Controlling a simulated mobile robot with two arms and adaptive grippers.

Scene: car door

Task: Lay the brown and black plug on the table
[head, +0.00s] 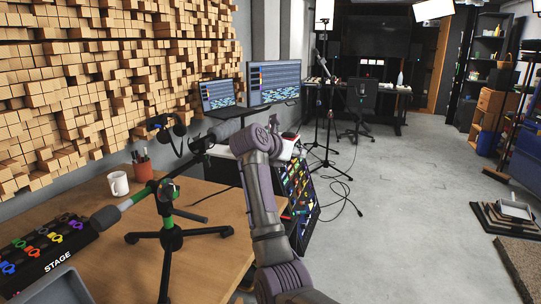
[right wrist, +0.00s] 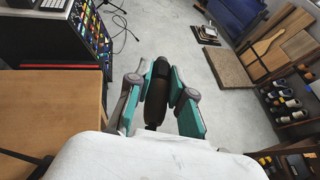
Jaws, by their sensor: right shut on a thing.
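The brown and black plug (right wrist: 157,95) is a dark, stubby cylinder in the right wrist view. My right gripper (right wrist: 163,90), with teal fingers, is shut on it from both sides. In that view the plug is beyond the wooden table's edge (right wrist: 50,108), with grey floor behind it. In the head view my right arm reaches forward past the table's right side (head: 215,255), and the plug cannot be made out there. My left gripper is not in view.
On the table stand a microphone stand (head: 168,240), a white mug (head: 118,184), a pen cup (head: 142,170) and a STAGE pedal board (head: 40,252). A rack of colourful gear (head: 300,200) stands beyond the table. Bare wood shows at the table's front right.

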